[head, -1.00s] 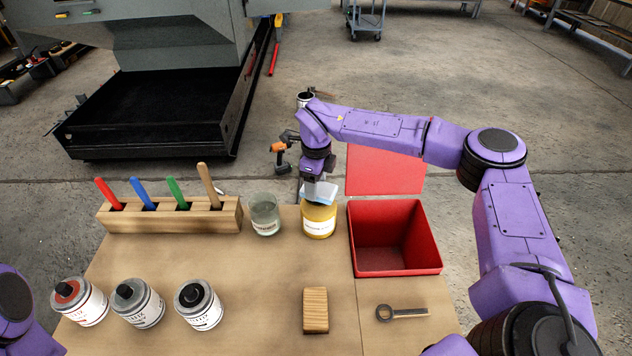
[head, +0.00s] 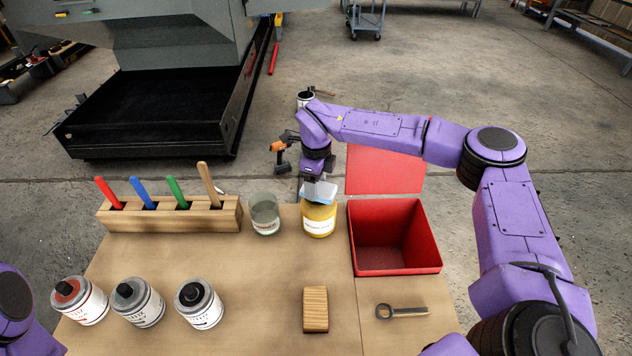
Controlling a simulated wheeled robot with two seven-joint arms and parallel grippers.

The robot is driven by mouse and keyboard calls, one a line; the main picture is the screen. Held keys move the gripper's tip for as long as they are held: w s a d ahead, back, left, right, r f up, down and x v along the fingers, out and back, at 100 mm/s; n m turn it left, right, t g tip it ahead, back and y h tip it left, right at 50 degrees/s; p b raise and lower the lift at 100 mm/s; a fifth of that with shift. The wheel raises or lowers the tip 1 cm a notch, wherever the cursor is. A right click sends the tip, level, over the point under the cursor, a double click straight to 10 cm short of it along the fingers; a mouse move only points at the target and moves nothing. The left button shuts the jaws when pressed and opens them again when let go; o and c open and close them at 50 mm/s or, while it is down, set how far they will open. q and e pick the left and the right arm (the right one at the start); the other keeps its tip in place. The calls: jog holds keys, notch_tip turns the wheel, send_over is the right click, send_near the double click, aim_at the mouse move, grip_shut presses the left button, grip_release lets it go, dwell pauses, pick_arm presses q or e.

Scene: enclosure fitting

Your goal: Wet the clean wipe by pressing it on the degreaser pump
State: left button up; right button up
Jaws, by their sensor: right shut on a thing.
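A yellow container with a white label, which I take for the degreaser pump (head: 319,222), stands at the back of the table's middle. My right gripper (head: 319,184) points down over it and is shut on a pale blue wipe (head: 319,193). The wipe is at the container's top and hides most of it; I cannot tell whether it is pressed down. My left gripper is not in view; only part of my left arm shows at the lower left edge.
A glass jar (head: 264,214) stands close left of the yellow container, and an open red bin (head: 395,273) stands to its right. A wooden block with brush handles (head: 150,219), several cans (head: 138,303), a wooden block (head: 315,310) and a wrench (head: 402,312) are on the table (head: 245,280).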

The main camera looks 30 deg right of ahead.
jog(key=shift+f, duration=0.1)
dwell(0.4)
notch_tip(320, 180, up, 7)
jog(key=p, duration=0.6)
dwell(0.7)
